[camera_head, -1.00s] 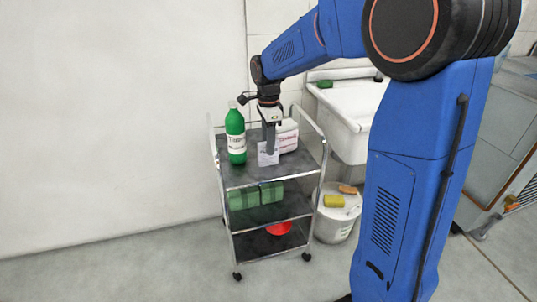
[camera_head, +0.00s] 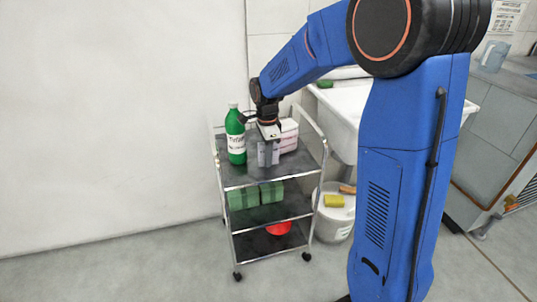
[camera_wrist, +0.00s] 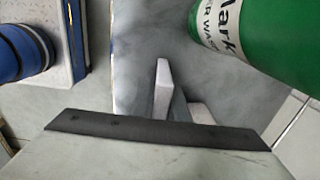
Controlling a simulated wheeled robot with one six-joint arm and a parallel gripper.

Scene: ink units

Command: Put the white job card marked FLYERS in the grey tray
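My gripper (camera_head: 268,153) points down over the top shelf of a trolley. Pale upright pieces show at its tip, and I cannot tell finger from card there. In the wrist view a pale narrow slab (camera_wrist: 163,90) stands above the dark bar, with a grey piece beside it. The lettering FLYERS is not readable in any view. Whether the fingers hold anything is unclear. I cannot make out a grey tray for certain.
A green bottle (camera_head: 235,135) stands left of my gripper, close by; it also shows in the wrist view (camera_wrist: 265,35). White packs (camera_head: 289,134) sit behind right. The trolley (camera_head: 240,182) has green blocks (camera_head: 257,195) and a red bowl (camera_head: 279,228) below. A sink (camera_head: 345,112) is right.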

